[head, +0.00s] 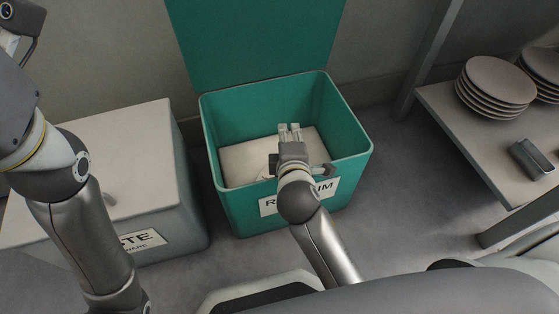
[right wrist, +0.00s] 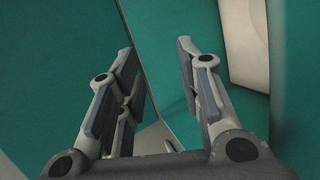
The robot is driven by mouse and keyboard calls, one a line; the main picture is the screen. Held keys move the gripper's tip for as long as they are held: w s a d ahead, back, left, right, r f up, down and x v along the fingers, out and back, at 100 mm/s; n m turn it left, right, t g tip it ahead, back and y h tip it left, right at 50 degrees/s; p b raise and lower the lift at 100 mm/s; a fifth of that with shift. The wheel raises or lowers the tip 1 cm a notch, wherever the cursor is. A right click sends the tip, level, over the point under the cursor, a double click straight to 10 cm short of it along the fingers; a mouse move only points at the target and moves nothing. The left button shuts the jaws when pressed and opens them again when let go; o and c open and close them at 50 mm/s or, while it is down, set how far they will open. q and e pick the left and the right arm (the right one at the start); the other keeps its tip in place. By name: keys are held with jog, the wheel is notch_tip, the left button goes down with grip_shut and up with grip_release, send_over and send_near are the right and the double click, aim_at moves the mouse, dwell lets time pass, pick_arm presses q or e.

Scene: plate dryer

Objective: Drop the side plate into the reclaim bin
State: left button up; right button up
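The teal reclaim bin (head: 226,205) stands in the middle of the head view with its lid (head: 255,40) raised. Its front label is partly covered by my right arm. My right gripper (head: 289,129) is over the bin's opening. In the right wrist view, its fingers (right wrist: 157,50) are apart with nothing held between them. A pale flat surface (head: 240,160) shows inside the bin; I cannot tell whether it is the floor or something lying there. I cannot single out the side plate. My left arm is at the left edge; its gripper is out of view.
A grey waste bin (head: 125,130) with a closed top stands left of the reclaim bin. At the right, a table (head: 450,105) carries plate stacks (head: 495,82) and a dark small block (head: 533,158). A grey post (head: 425,60) rises behind the table. Floor shows between bin and table.

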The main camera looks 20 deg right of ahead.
jog(key=shift+s, duration=0.1)
jog(key=v, duration=0.7)
jog(key=shift+s, duration=0.15)
jog(key=shift+r, duration=0.1)
